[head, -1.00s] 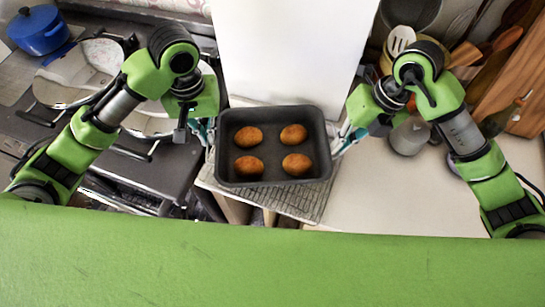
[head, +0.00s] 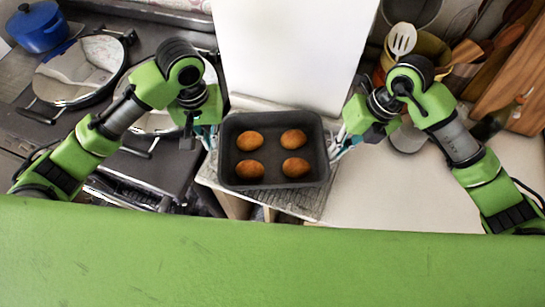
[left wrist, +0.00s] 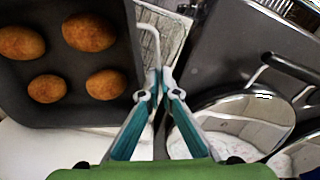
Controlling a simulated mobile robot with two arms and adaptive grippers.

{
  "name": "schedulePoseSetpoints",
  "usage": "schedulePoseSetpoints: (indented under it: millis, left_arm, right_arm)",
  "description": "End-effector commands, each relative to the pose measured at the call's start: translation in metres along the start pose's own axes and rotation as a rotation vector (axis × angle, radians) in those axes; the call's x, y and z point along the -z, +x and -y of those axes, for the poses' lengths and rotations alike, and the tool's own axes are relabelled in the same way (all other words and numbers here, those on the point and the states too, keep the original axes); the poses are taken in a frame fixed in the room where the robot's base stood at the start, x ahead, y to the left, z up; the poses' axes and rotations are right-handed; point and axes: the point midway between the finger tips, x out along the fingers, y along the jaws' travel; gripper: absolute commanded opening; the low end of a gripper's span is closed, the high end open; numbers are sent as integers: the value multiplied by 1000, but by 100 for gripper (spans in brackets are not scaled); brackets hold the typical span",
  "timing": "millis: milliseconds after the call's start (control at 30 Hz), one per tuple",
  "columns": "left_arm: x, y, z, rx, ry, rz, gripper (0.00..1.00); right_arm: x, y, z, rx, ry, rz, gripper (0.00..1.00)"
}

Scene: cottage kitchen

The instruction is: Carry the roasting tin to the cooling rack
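The dark roasting tin (head: 273,184) holds several browned round rolls and is level between my two grippers. It is over the wire cooling rack (head: 308,204), covering most of it; I cannot tell whether it touches the rack. My left gripper (head: 209,140) is at the tin's left end. In the left wrist view its fingers (left wrist: 160,78) are closed together on the tin's thin wire handle (left wrist: 153,38). My right gripper (head: 335,150) is at the tin's right end and seems closed on that side's handle, which is mostly hidden.
The hob with steel pans (head: 80,68) and a blue pot (head: 37,28) is on the left. A white upright panel (head: 293,50) stands behind the tin. A utensil pot (head: 432,50) is at the back right.

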Motion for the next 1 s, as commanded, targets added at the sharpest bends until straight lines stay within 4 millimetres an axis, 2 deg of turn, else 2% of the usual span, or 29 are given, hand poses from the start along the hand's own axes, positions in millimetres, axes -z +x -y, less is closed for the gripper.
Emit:
schedulePoseSetpoints:
  millis: [167,200,233,767,867,1000]
  left_arm:
    - [-1,9,1,3,5,2,0]
    - [-1,9,1,3,5,3,13]
    - [-1,9,1,3,5,3,21]
    - [0,6,-1,-3,2,-1,21]
    - [1,0,-2,-4,2,-3,21]
    - [1,-20,-2,-4,3,-4,21]
  right_arm:
    - [-1,8,3,2,0,3,0]
    - [-1,8,4,3,0,2,14]
    - [-1,8,4,3,0,2,21]
    - [0,7,1,-2,-2,1,21]
    - [0,7,1,-2,-2,1,21]
    - [0,7,1,-2,-2,1,21]
